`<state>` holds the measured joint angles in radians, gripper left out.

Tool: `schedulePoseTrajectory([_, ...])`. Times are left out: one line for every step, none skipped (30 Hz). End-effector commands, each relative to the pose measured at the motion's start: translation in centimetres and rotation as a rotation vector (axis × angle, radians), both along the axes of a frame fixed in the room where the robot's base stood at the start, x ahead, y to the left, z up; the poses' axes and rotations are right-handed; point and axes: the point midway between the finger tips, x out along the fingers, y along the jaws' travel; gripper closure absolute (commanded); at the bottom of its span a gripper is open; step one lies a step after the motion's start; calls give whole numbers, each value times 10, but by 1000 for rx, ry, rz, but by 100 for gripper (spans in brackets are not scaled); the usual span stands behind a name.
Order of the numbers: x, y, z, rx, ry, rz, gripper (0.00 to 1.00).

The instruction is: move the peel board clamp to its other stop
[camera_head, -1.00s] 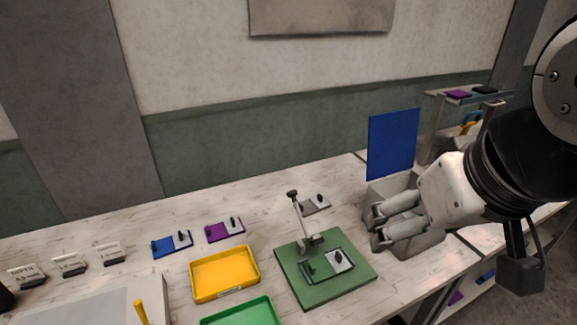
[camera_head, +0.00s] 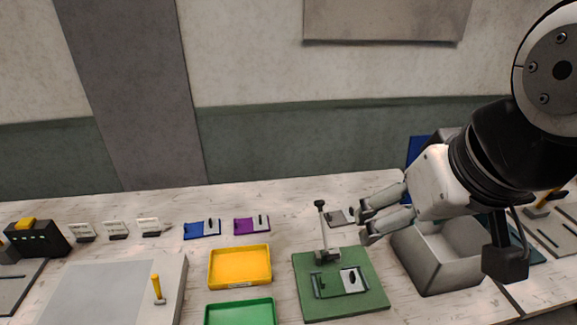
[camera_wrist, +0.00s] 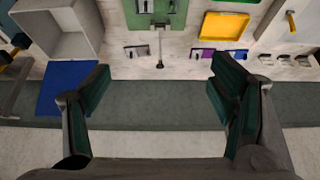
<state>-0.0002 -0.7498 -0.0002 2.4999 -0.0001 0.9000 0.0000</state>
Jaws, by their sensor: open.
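The peel board (camera_head: 375,296) is a green plate on the white bench. Its clamp (camera_head: 322,225) is a grey lever with a dark knob, standing nearly upright from a bracket at the board's back part. A dark green frame with a light plate lies on the board in front of the bracket. My gripper (camera_head: 363,226) is open and empty, to the right of the lever and apart from it. In the wrist view the lever (camera_wrist: 159,45) points down toward the space between my open fingers, and the board (camera_wrist: 146,21) is partly cut off at the top.
A grey open bin (camera_head: 430,270) stands right of the board, below my gripper. A yellow tray (camera_head: 240,285) and a green tray (camera_head: 240,315) lie to the left. Blue (camera_head: 202,229) and purple (camera_head: 251,225) dies and a grey one (camera_head: 340,217) lie behind. A blue panel (camera_wrist: 62,88) stands near the bin.

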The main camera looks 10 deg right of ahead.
Motion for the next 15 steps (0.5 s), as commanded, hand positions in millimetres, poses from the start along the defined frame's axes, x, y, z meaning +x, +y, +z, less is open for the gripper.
schedulePoseTrajectory([0,0,0,0,0,0,22])
schedulePoseTrajectory([0,0,0,0,0,0,22])
schedulePoseTrajectory([0,0,0,0,0,0,22])
schedulePoseTrajectory([0,0,0,0,0,0,25])
schedulePoseTrajectory([0,0,0,0,0,0,31])
schedulePoseTrajectory([2,0,0,0,1,0,40])
schedulePoseTrajectory([4,0,0,-1,4,0,47])
schedulePoseTrajectory([7,0,0,-1,7,0,53])
schedulePoseTrajectory([13,0,0,-3,17,-1,53])
schedulePoseTrajectory([19,0,0,-4,25,-2,53])
schedulePoseTrajectory([26,0,0,-5,36,-1,53])
schedulePoseTrajectory([38,0,0,-7,52,-2,53])
schedulePoseTrajectory([48,0,0,-9,66,-2,53])
schedulePoseTrajectory([59,0,0,-10,81,-3,53])
schedulePoseTrajectory([75,0,-1,-12,102,-3,53])
